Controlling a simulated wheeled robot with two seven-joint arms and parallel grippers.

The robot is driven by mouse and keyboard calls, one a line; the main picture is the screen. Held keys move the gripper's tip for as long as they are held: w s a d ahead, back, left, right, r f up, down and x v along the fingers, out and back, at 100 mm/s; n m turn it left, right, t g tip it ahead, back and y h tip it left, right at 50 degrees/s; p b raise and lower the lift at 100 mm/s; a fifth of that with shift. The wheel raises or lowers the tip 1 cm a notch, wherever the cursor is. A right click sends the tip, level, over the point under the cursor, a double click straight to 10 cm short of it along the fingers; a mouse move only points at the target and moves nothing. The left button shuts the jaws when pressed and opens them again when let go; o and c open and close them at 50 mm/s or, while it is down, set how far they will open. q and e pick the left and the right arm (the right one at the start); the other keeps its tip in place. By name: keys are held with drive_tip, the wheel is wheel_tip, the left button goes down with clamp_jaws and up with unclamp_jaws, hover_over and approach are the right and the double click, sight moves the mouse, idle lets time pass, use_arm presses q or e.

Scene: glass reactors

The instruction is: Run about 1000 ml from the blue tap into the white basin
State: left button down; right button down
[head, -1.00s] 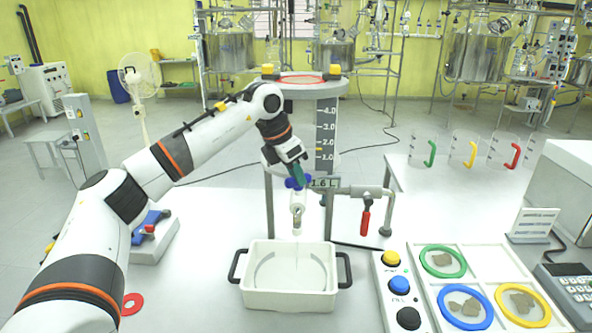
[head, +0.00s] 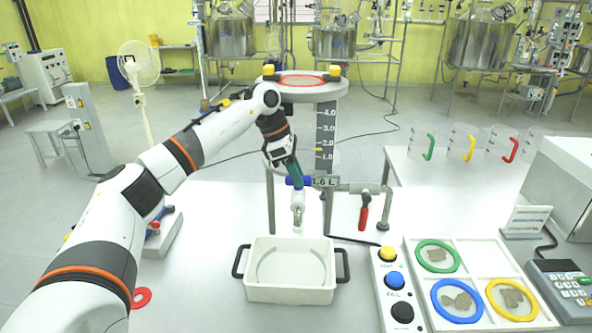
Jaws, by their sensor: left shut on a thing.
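The white basin (head: 290,292) with two dark side handles stands on the table directly under the tap spout (head: 297,227). The blue tap handle (head: 307,182) sits on top of the pale tap body (head: 298,205). My left gripper (head: 297,181) comes down from above and is shut on the blue tap handle, hiding part of it. I see no clear stream between spout and basin, and the water level in the basin is hard to tell. My right gripper is not in view.
A tank with a marked scale (head: 326,135) stands behind the tap. A red-handled valve (head: 364,217) is on the pipe at right. A button panel (head: 388,283) and a tray with coloured rings (head: 408,270) lie right of the basin. Three handled beakers stand farther back.

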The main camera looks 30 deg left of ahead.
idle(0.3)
use_arm(q)
drive_tip(key=c, duration=1.3)
unclamp_jaws()
drive_tip(key=shift+a+r+b, duration=0.1)
drive_tip(key=shift+r+b, duration=0.15)
drive_tip(key=shift+b, duration=0.05)
drive_tip(key=shift+s+a+r+b, duration=0.1)
drive_tip(key=shift+s+a+b, duration=0.4)
drive_tip(key=shift+s+a, duration=0.9)
drive_tip(key=shift+s+a+r+b, duration=0.15)
drive_tip(key=shift+s+a+b, duration=0.5)
drive_tip(key=shift+a, duration=1.5)
drive_tip(key=shift+s+a+r+b, duration=0.1)
drive_tip(key=shift+s+a+b, duration=0.3)
drive_tip(key=shift+s+a, duration=1.05)
drive_tip(key=shift+w+a, duration=0.25)
drive_tip(key=shift+w, duration=0.1)
